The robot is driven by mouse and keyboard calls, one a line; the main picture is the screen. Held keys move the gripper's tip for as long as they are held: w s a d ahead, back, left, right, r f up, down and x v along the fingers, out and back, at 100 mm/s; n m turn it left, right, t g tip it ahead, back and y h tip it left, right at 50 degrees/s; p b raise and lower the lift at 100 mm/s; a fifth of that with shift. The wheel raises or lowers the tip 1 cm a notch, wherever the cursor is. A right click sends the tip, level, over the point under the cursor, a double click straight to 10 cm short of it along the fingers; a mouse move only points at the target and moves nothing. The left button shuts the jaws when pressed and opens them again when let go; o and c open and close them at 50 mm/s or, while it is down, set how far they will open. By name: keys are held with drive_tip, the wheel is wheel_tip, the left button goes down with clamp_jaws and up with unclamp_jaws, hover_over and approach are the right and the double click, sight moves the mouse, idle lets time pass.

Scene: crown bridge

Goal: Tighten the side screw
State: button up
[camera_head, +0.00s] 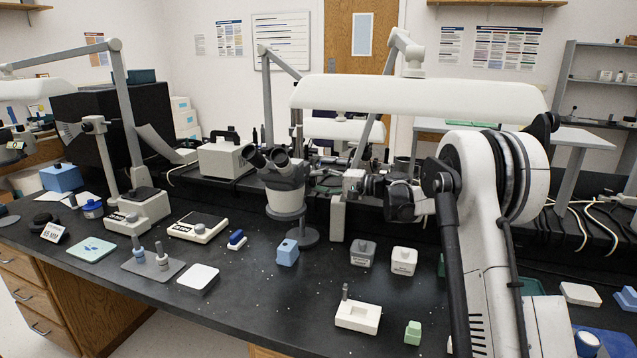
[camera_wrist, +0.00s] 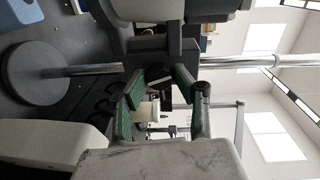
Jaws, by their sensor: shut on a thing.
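The stereo microscope (camera_head: 285,185) stands on a round grey base (camera_head: 298,237) in the middle of the bench in the head view. In the wrist view, its round base (camera_wrist: 35,72) is at the left and its shiny pole (camera_wrist: 88,70) runs sideways. A dark clamp block (camera_wrist: 165,48) sits on the pole. My gripper (camera_wrist: 158,78), with green finger pads, reaches to this block and is shut on the side screw. The screw is mostly hidden between the fingertips, so how far it is turned cannot be told. My arm comes in from the right in the head view.
A blue block (camera_head: 288,253), a grey block (camera_head: 362,253) and a white block (camera_head: 404,261) stand near the microscope. A long lamp (camera_head: 420,95) hangs above.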

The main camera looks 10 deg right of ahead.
idle(0.3)
drive_tip(key=o, duration=1.1)
drive_tip(key=shift+o, duration=0.2)
drive_tip(key=v, duration=1.2)
